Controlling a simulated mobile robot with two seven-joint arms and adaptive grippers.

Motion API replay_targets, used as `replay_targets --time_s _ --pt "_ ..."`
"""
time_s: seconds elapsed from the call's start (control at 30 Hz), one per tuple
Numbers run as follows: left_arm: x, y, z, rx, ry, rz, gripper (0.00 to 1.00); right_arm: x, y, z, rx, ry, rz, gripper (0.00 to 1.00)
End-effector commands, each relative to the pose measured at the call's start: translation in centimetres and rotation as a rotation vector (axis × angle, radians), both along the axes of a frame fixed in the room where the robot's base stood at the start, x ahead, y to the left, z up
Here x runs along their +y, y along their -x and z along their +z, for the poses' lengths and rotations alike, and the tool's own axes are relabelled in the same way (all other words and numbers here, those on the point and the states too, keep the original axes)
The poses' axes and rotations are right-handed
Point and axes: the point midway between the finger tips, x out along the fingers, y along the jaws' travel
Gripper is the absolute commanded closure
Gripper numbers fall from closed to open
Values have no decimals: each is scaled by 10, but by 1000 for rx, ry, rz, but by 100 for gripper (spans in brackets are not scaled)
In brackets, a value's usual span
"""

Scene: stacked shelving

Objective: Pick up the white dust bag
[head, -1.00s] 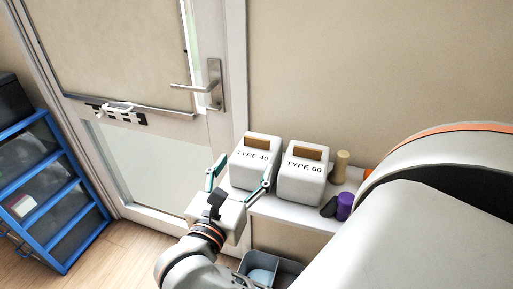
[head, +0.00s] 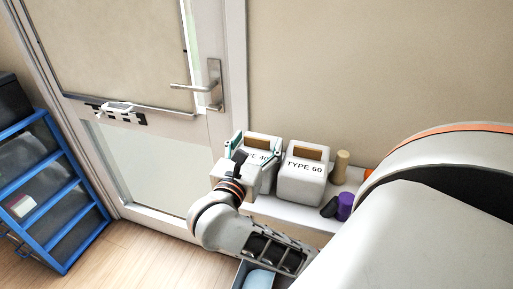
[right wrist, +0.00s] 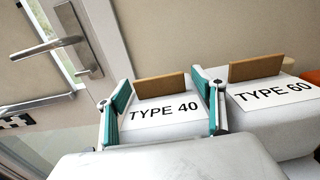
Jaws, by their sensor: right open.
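Two white box-shaped dust bags with brown tabs stand side by side on a white shelf (head: 300,212). The left bag is labelled TYPE 40 (head: 262,157); the right one is labelled TYPE 60 (head: 303,184). My right gripper (head: 256,148) is open, its green-padded fingers on either side of the TYPE 40 bag's top. In the right wrist view, the TYPE 40 bag (right wrist: 165,112) shows between the fingers (right wrist: 160,95), and the TYPE 60 bag (right wrist: 275,112) is just right of the right finger. Whether the pads touch is unclear. My left gripper is out of view.
A tan cylinder (head: 341,166), a purple cylinder (head: 345,205) and a dark object (head: 329,208) stand right of the bags. A door with a lever handle (head: 196,88) is behind left. A blue rack (head: 40,195) stands far left. A grey bin (head: 242,274) is below the shelf.

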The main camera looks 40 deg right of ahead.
Motion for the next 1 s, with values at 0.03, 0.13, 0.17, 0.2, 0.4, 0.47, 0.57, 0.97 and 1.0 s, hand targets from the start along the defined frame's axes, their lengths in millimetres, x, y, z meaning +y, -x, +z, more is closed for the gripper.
replay_targets --time_s 0.03,0.13,0.17,0.2,0.4,0.47,0.57,0.97,1.0 --pt "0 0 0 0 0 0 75 0 0 0 0 0 0 32" --pt "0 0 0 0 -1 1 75 0 0 0 0 0 0 40" --pt "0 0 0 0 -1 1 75 0 0 0 0 0 0 48" --pt "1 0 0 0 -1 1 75 0 0 0 0 0 0 58" --pt "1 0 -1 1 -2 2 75 0 0 0 0 1 0 81" --pt "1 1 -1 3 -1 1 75 0 0 0 0 1 0 81" --pt "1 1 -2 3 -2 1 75 1 0 1 0 1 0 81" --pt "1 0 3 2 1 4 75 1 0 39 -8 -3 0 81" --pt "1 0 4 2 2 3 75 1 0 46 -8 -3 0 81"
